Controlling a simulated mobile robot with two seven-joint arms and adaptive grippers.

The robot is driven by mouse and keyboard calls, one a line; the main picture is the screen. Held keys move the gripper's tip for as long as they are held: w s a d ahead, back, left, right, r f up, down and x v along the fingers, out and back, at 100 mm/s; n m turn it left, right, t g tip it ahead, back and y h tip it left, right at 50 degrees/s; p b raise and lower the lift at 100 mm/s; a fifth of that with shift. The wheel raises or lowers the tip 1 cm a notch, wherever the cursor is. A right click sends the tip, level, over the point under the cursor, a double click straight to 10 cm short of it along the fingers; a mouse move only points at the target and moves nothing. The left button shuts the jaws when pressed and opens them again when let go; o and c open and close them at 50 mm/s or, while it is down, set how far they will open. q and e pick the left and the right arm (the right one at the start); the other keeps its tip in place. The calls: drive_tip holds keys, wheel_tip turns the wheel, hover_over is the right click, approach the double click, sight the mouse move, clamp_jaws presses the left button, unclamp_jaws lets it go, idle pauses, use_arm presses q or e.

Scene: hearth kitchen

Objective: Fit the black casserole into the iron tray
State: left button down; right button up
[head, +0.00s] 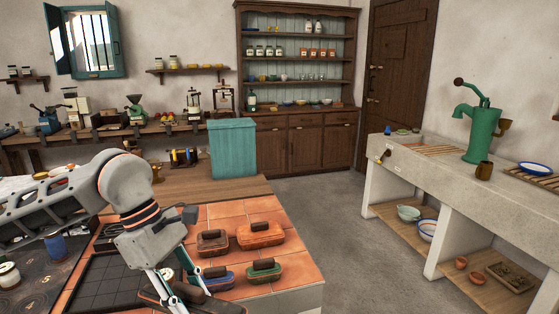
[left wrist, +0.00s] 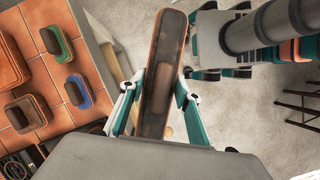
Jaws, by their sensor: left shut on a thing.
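My left gripper (head: 180,291) is low at the front edge of the tiled counter in the head view. In the left wrist view its two teal fingers (left wrist: 157,98) are shut on a long, dark thing with reddish-brown edges (left wrist: 165,70), which I take to be the black casserole. In that view it shows with floor behind it, beside the counter edge. The head view shows it only partly, behind the gripper. The iron tray (head: 92,287), dark with a grid of lines, lies on the counter left of the gripper, partly hidden by my arm. My right gripper is not in view.
On the tiles stand a brown casserole (head: 212,245), an orange one (head: 262,240), a blue one (head: 218,284) and a green one (head: 265,277), close to the held thing. A teal box (head: 233,150) stands behind. The floor (head: 335,210) to the right is clear.

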sight(158, 312)
use_arm(q)
drive_tip(key=a+f+m+g+y, duration=0.1)
drive_tip(key=a+f+m, duration=0.1)
drive_tip(key=m, duration=0.2)
drive_tip(key=s+a+f+m+g+y, duration=0.1)
drive_tip(key=a+f+m, duration=0.1)
drive_tip(key=m, duration=0.2)
drive_tip(key=a+f+m+g+y, duration=0.1)
drive_tip(key=a+f+m, duration=0.1)
drive_tip(key=m, duration=0.2)
drive_tip(key=shift+s+a+f, duration=0.15)
drive_tip(key=shift+a+f, duration=0.1)
drive_tip(key=a+m, duration=0.1)
drive_tip(key=f+m+y, duration=0.1)
drive_tip(key=shift+s+a+m, duration=0.2)
drive_tip(key=shift+a+m, duration=0.15)
drive_tip(key=shift+m, duration=0.05)
